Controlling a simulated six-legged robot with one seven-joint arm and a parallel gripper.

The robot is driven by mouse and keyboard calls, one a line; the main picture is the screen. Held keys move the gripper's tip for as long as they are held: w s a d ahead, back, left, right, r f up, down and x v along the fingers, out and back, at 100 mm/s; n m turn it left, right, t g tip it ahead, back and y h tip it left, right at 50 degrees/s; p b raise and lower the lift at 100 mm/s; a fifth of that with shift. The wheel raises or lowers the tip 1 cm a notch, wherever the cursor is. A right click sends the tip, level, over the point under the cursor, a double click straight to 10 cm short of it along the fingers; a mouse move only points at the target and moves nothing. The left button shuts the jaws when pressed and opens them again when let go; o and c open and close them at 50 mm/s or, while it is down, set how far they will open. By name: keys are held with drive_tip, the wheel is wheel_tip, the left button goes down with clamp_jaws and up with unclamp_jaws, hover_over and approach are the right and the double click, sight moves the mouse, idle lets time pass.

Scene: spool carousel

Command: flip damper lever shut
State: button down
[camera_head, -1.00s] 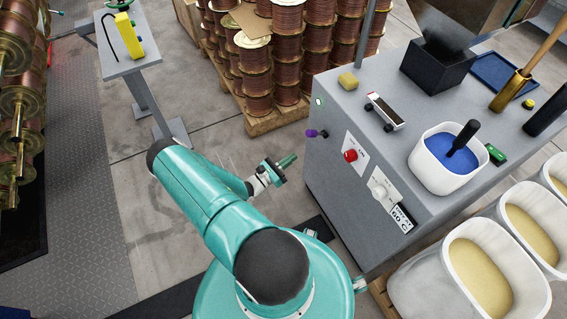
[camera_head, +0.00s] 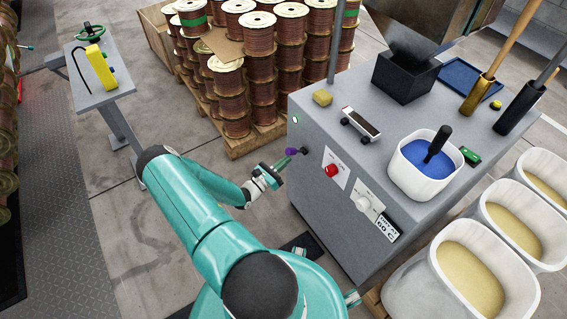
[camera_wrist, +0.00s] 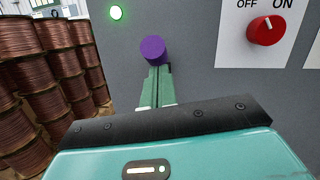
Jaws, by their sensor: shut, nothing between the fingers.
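A lever with a purple knob (camera_head: 291,151) sticks out from the front of the grey cabinet (camera_head: 318,215), near its left edge. The purple knob (camera_wrist: 153,49) is also in the wrist view, straight beyond my fingertips. My gripper (camera_head: 282,163) is shut and empty, with its green fingers pointing at the knob. In the wrist view the closed fingers (camera_wrist: 157,84) end just below the knob and overlap its lower edge. I cannot tell whether they touch it. The lever's shaft is mostly hidden behind the knob and fingers.
A red OFF/ON knob (camera_head: 331,170) and a white dial (camera_head: 364,204) sit right of the lever. A lit green lamp (camera_wrist: 116,12) is above left. Stacked copper spools (camera_head: 235,115) stand behind left. White bins (camera_head: 470,275) stand at right.

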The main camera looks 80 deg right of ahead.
sight(288, 152)
drive_tip(key=shift+r, duration=0.15)
drive_tip(key=r+t+y, duration=0.2)
drive_tip(key=r, duration=0.1)
drive_tip(key=s+d+r+y, duration=0.1)
drive_tip(key=y, duration=0.1)
drive_tip(key=shift+d+r+m+t, duration=0.1)
drive_tip(key=shift+r+m+t, duration=0.05)
drive_tip(key=shift+m+t, duration=0.2)
drive_tip(key=shift+s+d+r+t+y, duration=0.35)
drive_tip(key=shift+r+t+y, duration=0.15)
drive_tip(key=shift+y, duration=0.3)
drive_tip(key=shift+s+d+r, duration=0.2)
drive_tip(key=shift+d+r, duration=0.05)
drive_tip(key=shift+r, duration=0.1)
drive_tip(key=shift+s+d+r, duration=0.15)
